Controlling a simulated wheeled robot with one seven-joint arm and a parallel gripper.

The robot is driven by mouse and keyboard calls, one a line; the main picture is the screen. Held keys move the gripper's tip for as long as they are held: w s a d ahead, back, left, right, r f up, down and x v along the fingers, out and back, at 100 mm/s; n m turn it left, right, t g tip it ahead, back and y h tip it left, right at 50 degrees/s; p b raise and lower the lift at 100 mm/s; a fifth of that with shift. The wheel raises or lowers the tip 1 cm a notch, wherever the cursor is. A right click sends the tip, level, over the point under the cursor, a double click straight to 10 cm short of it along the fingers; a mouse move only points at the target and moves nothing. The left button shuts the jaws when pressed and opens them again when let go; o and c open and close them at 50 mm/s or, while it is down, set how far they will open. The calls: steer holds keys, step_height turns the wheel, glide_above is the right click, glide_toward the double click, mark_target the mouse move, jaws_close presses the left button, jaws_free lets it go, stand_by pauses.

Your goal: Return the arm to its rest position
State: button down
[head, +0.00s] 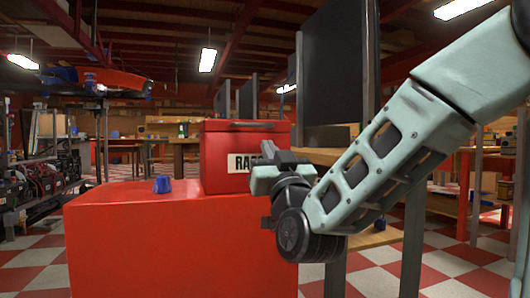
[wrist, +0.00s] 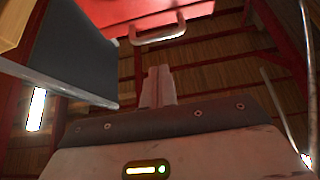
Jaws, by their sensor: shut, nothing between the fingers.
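My arm comes in from the right in the head view, bent at a dark joint. My gripper (head: 264,178) is held in the air in front of a red box with a label, which it partly covers. In the wrist view the two fingers of my gripper (wrist: 158,88) are together, with nothing between them. The wrist view looks up towards the wooden ceiling and its red beams.
The red box (head: 228,137) stands on a large red cabinet (head: 160,240), with a small blue item (head: 162,184) on top. A dark panel (head: 334,65) on posts rises behind my arm. A red rotor craft (head: 115,80) is at upper left. Checkered floor shows on both sides.

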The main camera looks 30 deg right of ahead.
steer(key=shift+s+a+f+b, duration=0.1)
steer(key=shift+s+f+b, duration=0.2)
steer(key=shift+s+b, duration=0.15)
steer(key=shift+a, duration=0.1)
steer(key=s+a+f+n+g+y+p, duration=0.1)
steer(key=a+f+n+g+y+p, duration=0.8)
steer(key=a, duration=0.9)
steer(key=s+f+n+g+h+p, duration=0.1)
steer(key=s+f+g+p, duration=0.25)
steer(key=s+g, duration=0.55)
steer(key=s+f+n+g+h+p, duration=0.1)
steer(key=s+f+g+p, duration=0.35)
steer(key=s, duration=0.75)
step_height(320, 180, up, 38)
steer(key=p, duration=3.7)
steer(key=shift+a+f+g, duration=0.15)
steer(key=shift+a+g, duration=0.2)
steer(key=shift+g, duration=0.1)
